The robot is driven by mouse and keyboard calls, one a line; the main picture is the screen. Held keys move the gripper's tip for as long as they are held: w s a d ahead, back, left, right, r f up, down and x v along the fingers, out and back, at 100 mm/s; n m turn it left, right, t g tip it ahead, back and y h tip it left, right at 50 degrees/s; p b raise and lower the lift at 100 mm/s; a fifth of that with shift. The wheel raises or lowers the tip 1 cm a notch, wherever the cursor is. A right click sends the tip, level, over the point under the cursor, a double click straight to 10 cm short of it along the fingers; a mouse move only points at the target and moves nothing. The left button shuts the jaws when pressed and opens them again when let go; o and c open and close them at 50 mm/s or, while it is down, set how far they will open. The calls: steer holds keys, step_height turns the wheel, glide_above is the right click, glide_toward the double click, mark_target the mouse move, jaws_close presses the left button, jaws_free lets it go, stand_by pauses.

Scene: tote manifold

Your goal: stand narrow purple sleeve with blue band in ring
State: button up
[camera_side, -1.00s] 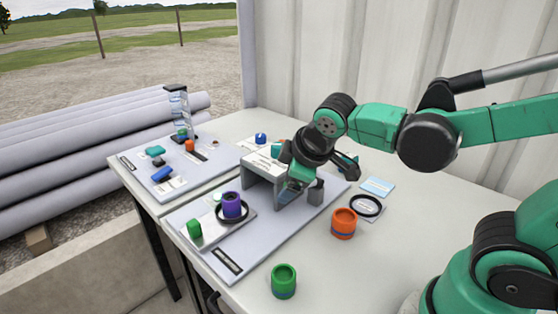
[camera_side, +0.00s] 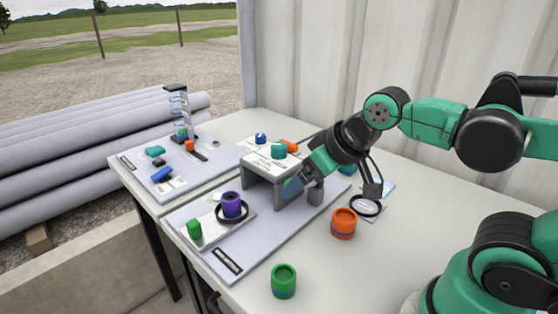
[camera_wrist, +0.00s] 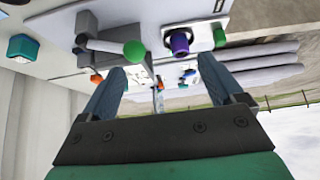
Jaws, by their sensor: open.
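The narrow purple sleeve (camera_side: 232,202) stands upright on the grey plate of the front board. A black ring (camera_side: 244,214) surrounds its base. Both also show in the wrist view, the purple sleeve (camera_wrist: 180,42) beyond my fingers.
The grey stand (camera_side: 262,187) carries a teal piece (camera_side: 278,151). A green block (camera_side: 194,229) is left of the sleeve. The front right tabletop is mostly clear.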

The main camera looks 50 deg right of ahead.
step_height(320, 180, up, 3)
steer(key=m+t+h, duration=0.2)
steer(key=m+h, duration=0.7)
steer(key=h, duration=0.1)
glide_above(230, 199)
steer(key=s+a, duration=0.3)
steer(key=a, duration=0.1)
steer(key=f, duration=1.2)
steer(key=shift+d, duration=0.4)
steer(key=shift+w+d+f, duration=0.15)
steer(key=shift+f, duration=0.15)
steer(key=shift+x, duration=2.7)
jaws_close()
